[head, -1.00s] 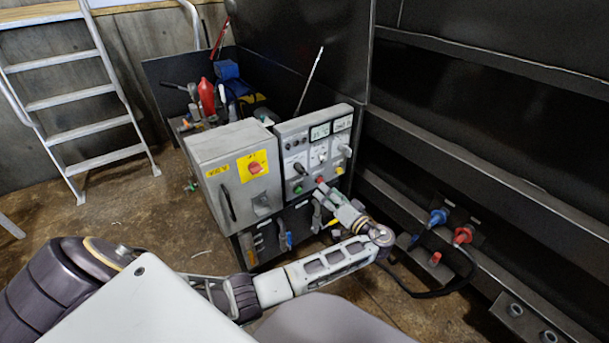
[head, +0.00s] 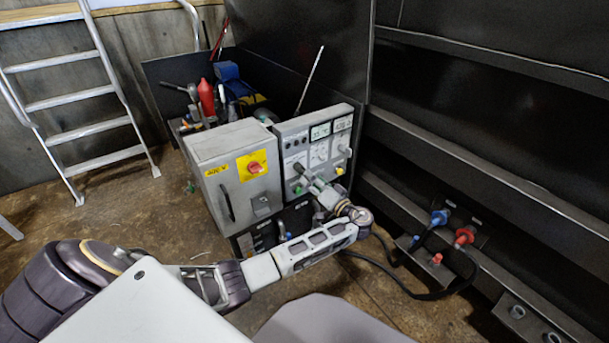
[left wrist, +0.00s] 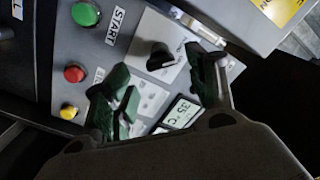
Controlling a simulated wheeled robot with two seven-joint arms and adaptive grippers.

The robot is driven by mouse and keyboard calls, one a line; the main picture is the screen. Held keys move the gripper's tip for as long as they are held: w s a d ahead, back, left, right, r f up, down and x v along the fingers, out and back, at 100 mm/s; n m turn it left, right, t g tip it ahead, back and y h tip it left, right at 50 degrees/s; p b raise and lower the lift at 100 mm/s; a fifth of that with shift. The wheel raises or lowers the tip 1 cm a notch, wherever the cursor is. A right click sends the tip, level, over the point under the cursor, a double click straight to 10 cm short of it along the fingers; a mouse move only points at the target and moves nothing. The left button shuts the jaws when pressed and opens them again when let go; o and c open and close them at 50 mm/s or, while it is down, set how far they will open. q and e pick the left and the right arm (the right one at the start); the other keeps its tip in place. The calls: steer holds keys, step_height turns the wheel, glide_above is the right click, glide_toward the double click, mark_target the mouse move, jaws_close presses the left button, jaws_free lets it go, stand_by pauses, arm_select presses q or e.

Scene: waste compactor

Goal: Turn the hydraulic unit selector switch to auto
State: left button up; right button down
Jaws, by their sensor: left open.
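The selector switch is a black knob on a pale plate (left wrist: 160,57) in the left wrist view, and it shows as a small dark knob (head: 299,168) on the grey control panel (head: 284,128) in the head view. My left gripper (head: 314,183) is in front of the panel, just below and right of the knob. In the left wrist view my left gripper (left wrist: 162,90) has its two green fingers spread apart, with nothing between them. The knob lies beyond the fingertips, apparently untouched. Its position marking cannot be read. My right gripper is in neither view.
A green START button (left wrist: 85,14), a red button (left wrist: 75,74) and a yellow one (left wrist: 68,111) sit beside the switch. A grey cabinet with a red rotary switch (head: 256,168) stands left of the panel. Blue (head: 439,217) and red connectors are at right.

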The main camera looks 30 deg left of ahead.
mark_target(301, 170)
arm_select(q)
steer(key=shift+b+x, duration=0.4)
steer(key=shift+x, duration=2.45)
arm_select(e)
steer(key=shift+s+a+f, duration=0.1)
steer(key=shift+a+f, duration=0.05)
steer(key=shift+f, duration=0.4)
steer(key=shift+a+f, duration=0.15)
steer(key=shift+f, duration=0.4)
arm_select(q)
steer(key=shift+c, duration=0.5)
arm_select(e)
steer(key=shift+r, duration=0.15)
arm_select(q)
steer(key=c, duration=0.9)
steer(key=shift+c, duration=0.2)
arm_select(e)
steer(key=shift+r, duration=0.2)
